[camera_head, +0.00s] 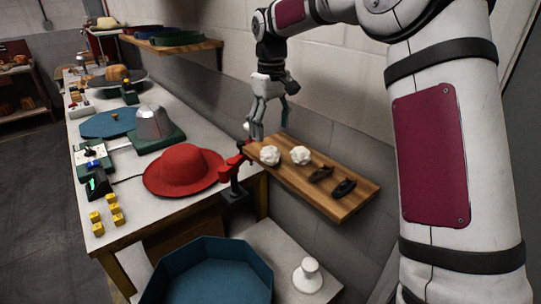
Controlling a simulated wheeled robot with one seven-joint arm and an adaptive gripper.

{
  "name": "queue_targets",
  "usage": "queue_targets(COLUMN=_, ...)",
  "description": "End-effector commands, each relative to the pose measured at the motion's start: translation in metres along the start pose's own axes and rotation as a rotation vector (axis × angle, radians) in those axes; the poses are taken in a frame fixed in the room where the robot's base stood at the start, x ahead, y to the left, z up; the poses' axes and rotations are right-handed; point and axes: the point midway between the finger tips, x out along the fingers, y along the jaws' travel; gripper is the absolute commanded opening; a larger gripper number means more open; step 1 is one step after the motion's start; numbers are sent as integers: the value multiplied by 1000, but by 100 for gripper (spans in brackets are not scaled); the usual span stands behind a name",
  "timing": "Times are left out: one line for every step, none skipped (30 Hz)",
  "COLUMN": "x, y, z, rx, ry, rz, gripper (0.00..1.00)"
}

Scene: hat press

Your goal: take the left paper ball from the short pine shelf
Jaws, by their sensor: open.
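The short pine shelf (318,200) sticks out from the wall at centre right. The left paper ball (269,155), white and crumpled, sits near the shelf's left end. A second white paper ball (300,155) sits just to its right. My gripper (270,130) is open and points down near the shelf's left end, at the wall side of the left ball. It appears empty, and the ball is clear of the fingers in this view. How high the fingertips are above the shelf is hard to tell.
Two dark objects (331,180) lie on the shelf's right part. A red clamp-like tool (233,165) stands at the table corner by the shelf. A red hat (184,168) lies on the white table. Below are a blue tray (210,270) and a white knob-shaped object (307,275).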

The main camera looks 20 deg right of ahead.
Motion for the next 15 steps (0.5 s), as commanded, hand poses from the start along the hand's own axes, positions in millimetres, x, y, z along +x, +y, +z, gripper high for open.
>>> queue_targets(x=9, y=-1, z=2, rx=0, ry=-3, rz=-2, gripper=71)
queue_targets(x=14, y=0, z=1, rx=0, ry=-3, rz=-2, gripper=71)
queue_targets(x=19, y=0, z=1, rx=1, ry=-2, rz=-2, gripper=71)
queue_targets(x=23, y=0, z=1, rx=1, ry=-2, rz=-2, gripper=71)
queue_targets(x=26, y=0, z=1, rx=1, ry=-1, rz=-2, gripper=71)
queue_targets(x=29, y=0, z=0, rx=1, ry=0, rz=-1, gripper=71)
queue_targets(x=31, y=0, z=0, rx=1, ry=0, rz=-1, gripper=71)
queue_targets(x=32, y=0, z=0, rx=1, ry=0, rz=-1, gripper=71)
queue_targets(x=34, y=0, z=0, rx=1, ry=0, rz=-1, gripper=71)
queue_targets(x=36, y=0, z=0, rx=1, ry=0, rz=-1, gripper=71)
queue_targets(x=38, y=0, z=0, rx=1, ry=0, rz=-1, gripper=71)
queue_targets(x=42, y=0, z=1, rx=0, ry=-1, rz=-1, gripper=71)
queue_targets(x=46, y=0, z=1, rx=0, ry=-2, rz=-2, gripper=71)
queue_targets(x=50, y=0, z=1, rx=0, ry=-3, rz=-3, gripper=71)
queue_targets(x=56, y=0, z=1, rx=1, ry=-2, rz=-3, gripper=71)
